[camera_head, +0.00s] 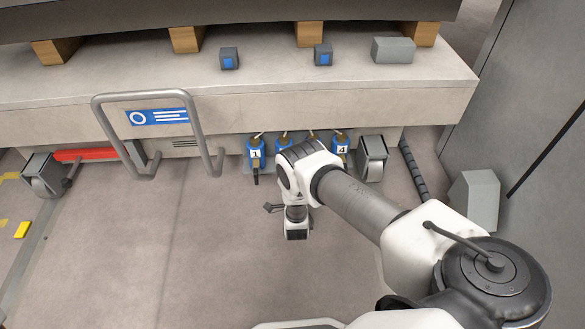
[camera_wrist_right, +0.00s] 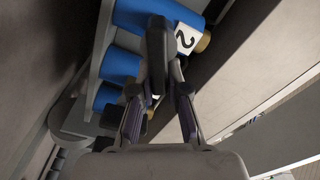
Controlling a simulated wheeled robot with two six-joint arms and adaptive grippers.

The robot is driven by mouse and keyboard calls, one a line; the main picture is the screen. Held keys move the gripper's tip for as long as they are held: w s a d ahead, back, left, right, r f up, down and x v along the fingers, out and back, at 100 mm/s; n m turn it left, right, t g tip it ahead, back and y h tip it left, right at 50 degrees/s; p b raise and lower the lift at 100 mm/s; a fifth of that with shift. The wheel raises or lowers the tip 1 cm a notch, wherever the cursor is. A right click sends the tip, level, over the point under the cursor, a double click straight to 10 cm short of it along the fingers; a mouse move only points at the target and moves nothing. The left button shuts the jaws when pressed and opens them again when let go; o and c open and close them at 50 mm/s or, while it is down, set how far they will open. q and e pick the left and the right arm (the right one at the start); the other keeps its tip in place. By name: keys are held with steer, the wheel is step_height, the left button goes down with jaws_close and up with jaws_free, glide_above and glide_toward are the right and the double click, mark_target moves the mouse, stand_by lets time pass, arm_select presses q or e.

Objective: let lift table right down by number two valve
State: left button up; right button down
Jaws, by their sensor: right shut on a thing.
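The lift table (camera_head: 240,95) is a long beige platform across the top of the head view. Under its front edge is a row of blue valves, with valve one (camera_head: 255,150) and valve four (camera_head: 341,148) readable. Number two valve (camera_head: 283,138) is partly covered by my right arm; in the right wrist view its body (camera_wrist_right: 160,14) bears a white "2" label. My right gripper (camera_wrist_right: 160,112) is shut on the black handle (camera_wrist_right: 157,60) of number two valve, a finger on each side. In the head view my right gripper is hidden by its own wrist. My left gripper is out of view.
A grey tubular handle frame (camera_head: 152,96) stands left of the valves. Grey wheels (camera_head: 370,157) flank the table's underside. A grey wall (camera_head: 535,110) closes the right side. Wood blocks (camera_head: 187,40) sit on the table.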

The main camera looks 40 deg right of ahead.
steer(key=m, duration=0.1)
steer(key=a+f+m, duration=0.1)
steer(key=m, duration=0.1)
steer(key=shift+f+y+p, duration=0.1)
steer(key=shift+y+p, duration=0.25)
steer(key=shift+y, duration=0.05)
steer(key=shift+w+f+m, duration=0.1)
steer(key=shift+w+m, duration=0.05)
steer(key=shift+m, duration=0.95)
steer(key=shift+w, duration=0.1)
steer(key=c, duration=1.2)
jaws_free()
steer(key=shift+r, duration=0.2)
steer(key=shift+o, duration=0.2)
steer(key=v, duration=1.2)
steer(key=shift+s+d+f+h, duration=0.2)
steer(key=shift+d+h, duration=0.1)
steer(key=shift+d, duration=0.1)
